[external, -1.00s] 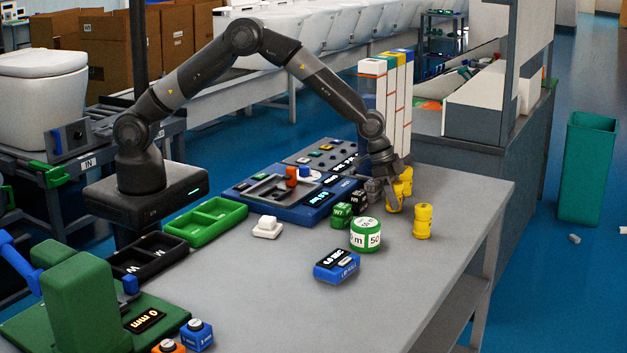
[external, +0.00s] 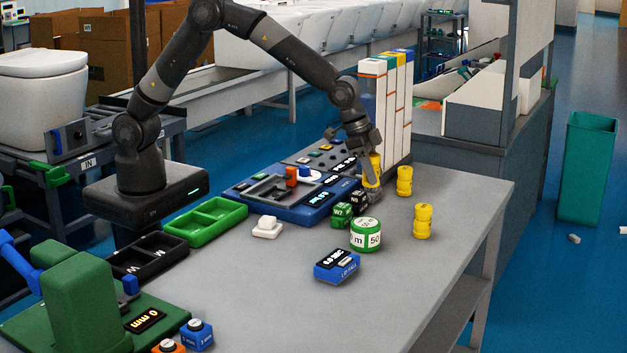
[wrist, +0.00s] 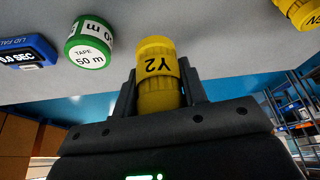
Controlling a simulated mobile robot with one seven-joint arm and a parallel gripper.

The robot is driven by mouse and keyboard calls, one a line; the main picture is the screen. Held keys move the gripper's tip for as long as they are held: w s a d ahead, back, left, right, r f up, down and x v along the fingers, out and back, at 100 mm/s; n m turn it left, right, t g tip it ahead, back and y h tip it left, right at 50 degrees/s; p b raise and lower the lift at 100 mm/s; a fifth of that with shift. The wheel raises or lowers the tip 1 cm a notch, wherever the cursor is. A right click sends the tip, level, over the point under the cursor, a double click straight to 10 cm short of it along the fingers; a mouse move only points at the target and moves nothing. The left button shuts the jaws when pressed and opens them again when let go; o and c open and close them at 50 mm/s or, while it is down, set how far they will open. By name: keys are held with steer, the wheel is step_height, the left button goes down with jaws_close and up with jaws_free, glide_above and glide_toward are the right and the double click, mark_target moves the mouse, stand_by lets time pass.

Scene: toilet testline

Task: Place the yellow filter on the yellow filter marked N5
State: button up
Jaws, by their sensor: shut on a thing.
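My gripper (external: 371,185) is shut on a yellow filter (external: 374,168). In the wrist view the held filter (wrist: 158,75) reads Y2 and sits upright between both fingers (wrist: 158,95). One yellow filter (external: 405,181) stands to the right of my gripper on the table. Another yellow filter (external: 423,221) stands nearer the front. A yellow filter (wrist: 302,12) also shows at the top right of the wrist view, partly cut off, with an N on its label; the rest is not readable. I cannot tell which standing filter is N5.
Black and green weight blocks (external: 343,214) stand just left of my gripper. A green and white tape (external: 366,234) and a blue timer (external: 337,266) lie in front. Tall white boxes (external: 384,110) stand behind. The grey table (external: 445,195) is clear on the right.

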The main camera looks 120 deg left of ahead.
steer(key=a+r+n+g+y, duration=0.2)
steer(key=a+r+n+g, duration=0.15)
steer(key=a+n, duration=0.4)
steer(key=a+r+n+g+y, duration=0.2)
steer(key=a+r+n, duration=0.2)
steer(key=n, duration=0.7)
glide_above(406, 167)
steer(key=f, duration=0.6)
steer(key=shift+d+f, duration=0.1)
steer(key=shift+d, duration=0.1)
steer(key=shift+f, duration=2.05)
steer(key=o, duration=1)
steer(key=shift+f, duration=0.15)
